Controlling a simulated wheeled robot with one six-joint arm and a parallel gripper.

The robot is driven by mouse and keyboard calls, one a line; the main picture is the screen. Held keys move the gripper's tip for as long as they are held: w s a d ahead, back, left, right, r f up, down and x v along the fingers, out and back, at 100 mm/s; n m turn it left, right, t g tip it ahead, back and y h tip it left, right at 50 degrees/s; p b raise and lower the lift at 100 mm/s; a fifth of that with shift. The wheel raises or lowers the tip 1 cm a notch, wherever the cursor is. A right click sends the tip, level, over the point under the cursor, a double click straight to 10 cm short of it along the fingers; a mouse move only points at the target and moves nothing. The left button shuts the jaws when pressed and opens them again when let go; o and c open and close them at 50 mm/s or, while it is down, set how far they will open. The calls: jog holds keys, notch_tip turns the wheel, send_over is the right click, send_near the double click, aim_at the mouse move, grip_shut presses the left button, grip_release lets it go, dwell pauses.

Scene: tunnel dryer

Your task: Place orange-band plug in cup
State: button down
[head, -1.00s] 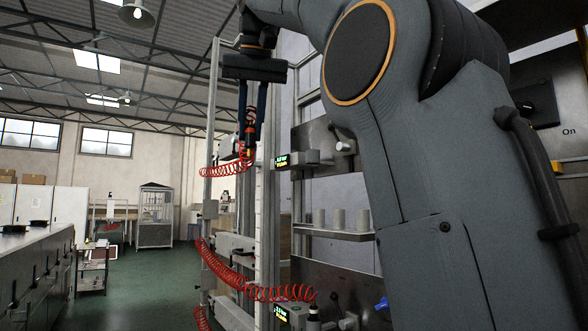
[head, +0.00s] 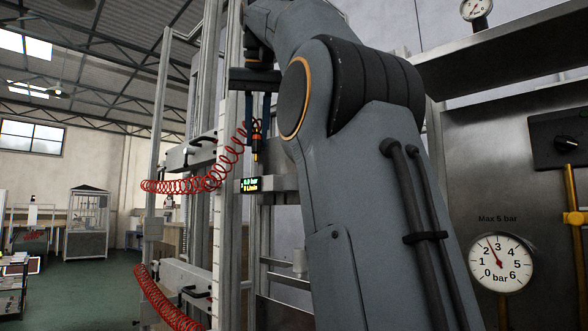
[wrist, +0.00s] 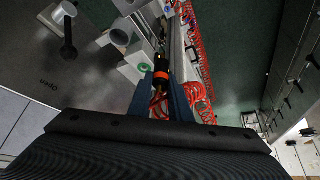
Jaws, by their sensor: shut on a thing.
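The orange-band plug (head: 257,138) is a dark body with an orange band and a brass-coloured tip, hanging point down in the head view. A red coiled hose (head: 225,165) runs from it. My gripper (head: 257,118) is shut on the plug with its two dark blue fingers. In the wrist view the plug (wrist: 161,80) sits between the fingertips (wrist: 163,92), its orange band showing. A light grey cup-like cylinder (wrist: 121,33) lies up and left of the plug there, apart from it. I cannot tell for sure which one is the cup.
A small lit display (head: 251,184) is just below the plug. A second grey cylinder (wrist: 66,12) and a black lever (wrist: 68,40) are near a metal panel. A tall frame (head: 222,220) stands left. A pressure gauge (head: 500,263) is at right.

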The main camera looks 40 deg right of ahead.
jog(key=s+d+r+m+p, duration=0.2)
jog(key=s+d+r+p, duration=0.15)
jog(key=d, duration=0.35)
jog(key=shift+h, duration=0.4)
jog(key=shift+s+d+f+b, duration=0.15)
jog(key=shift+f+b, duration=0.45)
jog(key=shift+f, duration=1.75)
jog(key=shift+d+f+b, duration=0.1)
jog(key=shift+f+b, duration=0.5)
jog(key=shift+f, duration=1.7)
jog(key=c, duration=1.6)
grip_release()
jog(key=shift+f, duration=0.15)
jog(key=shift+c, duration=0.2)
